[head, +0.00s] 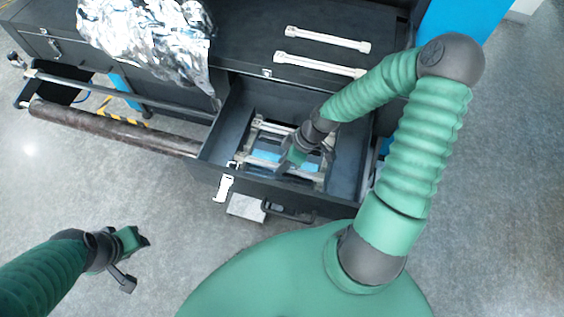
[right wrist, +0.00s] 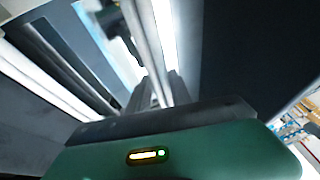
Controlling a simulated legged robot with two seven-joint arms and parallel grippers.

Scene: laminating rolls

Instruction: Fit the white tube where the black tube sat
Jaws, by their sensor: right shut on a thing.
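My right gripper (head: 296,152) reaches down into the open drawer and is shut on a pale bar that looks like the white tube. In the right wrist view this pale tube (right wrist: 145,45) runs up from the dark fingers (right wrist: 152,92). The arm hides part of it in the head view. A long dark tube (head: 110,128) lies along the rack to the left of the drawer. My left gripper (head: 130,260) is open and empty above the floor at lower left, well apart from everything.
The drawer (head: 225,125) of the black cabinet (head: 255,35) holds pale bars with blue between them. Two white bars (head: 327,39) (head: 318,65) lie on the cabinet top. Crumpled silver foil (head: 150,35) hangs over its left side.

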